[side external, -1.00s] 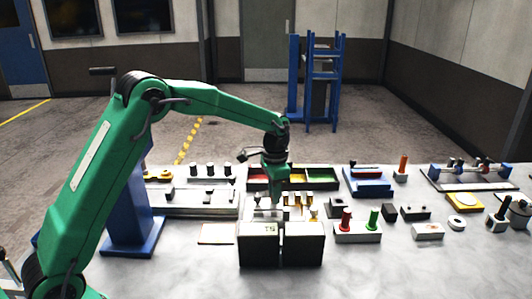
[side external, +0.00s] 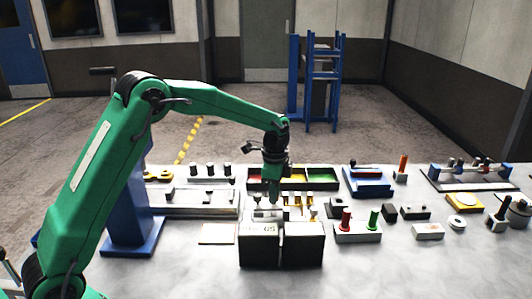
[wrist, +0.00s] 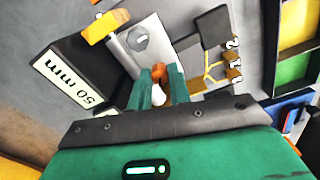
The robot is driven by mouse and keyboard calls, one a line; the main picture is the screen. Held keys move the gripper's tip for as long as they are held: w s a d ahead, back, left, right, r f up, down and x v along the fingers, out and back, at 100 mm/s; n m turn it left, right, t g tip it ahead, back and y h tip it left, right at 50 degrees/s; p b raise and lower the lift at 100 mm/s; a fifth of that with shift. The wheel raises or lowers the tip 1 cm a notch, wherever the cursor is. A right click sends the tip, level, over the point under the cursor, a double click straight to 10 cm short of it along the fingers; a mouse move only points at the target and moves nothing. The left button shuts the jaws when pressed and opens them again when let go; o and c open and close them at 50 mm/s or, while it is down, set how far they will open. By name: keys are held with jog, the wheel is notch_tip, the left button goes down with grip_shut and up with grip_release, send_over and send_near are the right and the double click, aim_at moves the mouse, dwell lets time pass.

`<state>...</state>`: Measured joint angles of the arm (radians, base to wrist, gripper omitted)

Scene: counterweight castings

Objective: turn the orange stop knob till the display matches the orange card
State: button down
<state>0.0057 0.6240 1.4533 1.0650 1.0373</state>
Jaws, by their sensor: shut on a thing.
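My gripper (wrist: 161,88) points down behind two black boxes; in the side view (side external: 273,204) it is just above a pale block. In the wrist view its green fingers are closed around a small orange knob (wrist: 158,71), largely hidden between them. A white display (wrist: 70,78) on a black box reads "50 mm" in the wrist view. In the side view, the marks on the left black box (side external: 259,250) are too small to read surely. A pale card with an orange edge (side external: 217,233) lies left of the boxes; its writing is not legible.
A second black box (side external: 303,250) stands beside the first. A block with red and green pegs (side external: 357,236) is to the right, a sectioned tray (side external: 322,176) behind. Small brass fittings (wrist: 218,72) stand close to my fingers. The bench front is clear.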

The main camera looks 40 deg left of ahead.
jog(key=shift+r, duration=0.15)
jog(key=c, duration=1.3)
grip_release()
notch_tip(320, 180, up, 8)
jog(key=shift+f, duration=0.25)
jog(key=shift+r, duration=0.15)
jog(key=shift+s, duration=0.1)
